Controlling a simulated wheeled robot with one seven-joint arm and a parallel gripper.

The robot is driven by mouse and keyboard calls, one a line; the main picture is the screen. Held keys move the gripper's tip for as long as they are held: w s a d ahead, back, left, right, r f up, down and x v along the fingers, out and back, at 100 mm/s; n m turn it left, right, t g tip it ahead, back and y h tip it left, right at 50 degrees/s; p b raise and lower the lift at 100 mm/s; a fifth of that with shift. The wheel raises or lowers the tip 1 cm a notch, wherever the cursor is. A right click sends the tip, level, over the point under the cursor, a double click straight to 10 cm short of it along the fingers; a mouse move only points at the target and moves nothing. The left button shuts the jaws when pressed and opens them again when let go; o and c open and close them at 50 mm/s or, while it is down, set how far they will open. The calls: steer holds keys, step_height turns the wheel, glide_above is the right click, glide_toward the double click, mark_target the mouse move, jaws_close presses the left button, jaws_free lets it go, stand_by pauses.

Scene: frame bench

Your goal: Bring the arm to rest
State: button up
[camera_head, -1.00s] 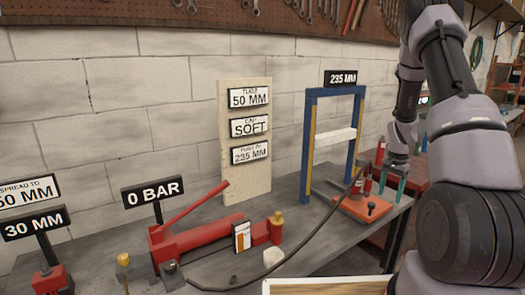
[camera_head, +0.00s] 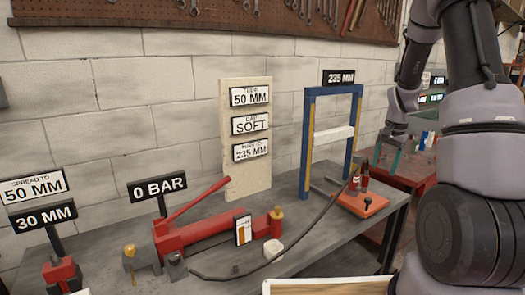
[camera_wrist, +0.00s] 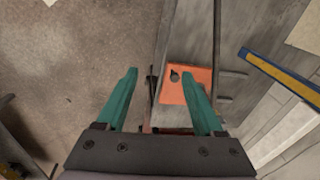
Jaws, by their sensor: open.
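My gripper (camera_head: 388,158) has teal fingers and hangs at the right of the head view, past the right end of the grey bench (camera_head: 335,240). In the wrist view my gripper (camera_wrist: 160,95) is open, with nothing between its fingers. Below it the wrist view shows the bench edge, the floor (camera_wrist: 70,60) and an orange plate (camera_wrist: 187,84). The fingers are apart from everything I can see. My arm comes down from the upper right of the head view.
A red cabinet (camera_head: 412,168) stands beyond the bench's right end.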

steer(key=s+a+r+n+t, duration=0.2)
steer(key=s+a+r, duration=0.3)
steer(key=r, duration=0.5)
steer(key=s+a+r+n+t, duration=0.1)
steer(key=s+a+r, duration=0.4)
steer(key=r, duration=0.4)
steer(key=s+a+r+n+t, duration=0.1)
steer(key=s+a+r, duration=0.2)
steer(key=s, duration=0.4)
steer(key=s+a+r+n+t+y, duration=0.1)
steer(key=s+a+r+n, duration=0.1)
steer(key=s, duration=0.6)
step_height(320, 180, up, 2)
steer(key=shift+s+a+t+y, duration=0.2)
steer(key=shift+a+t+y, duration=0.15)
steer(key=shift+a, duration=0.55)
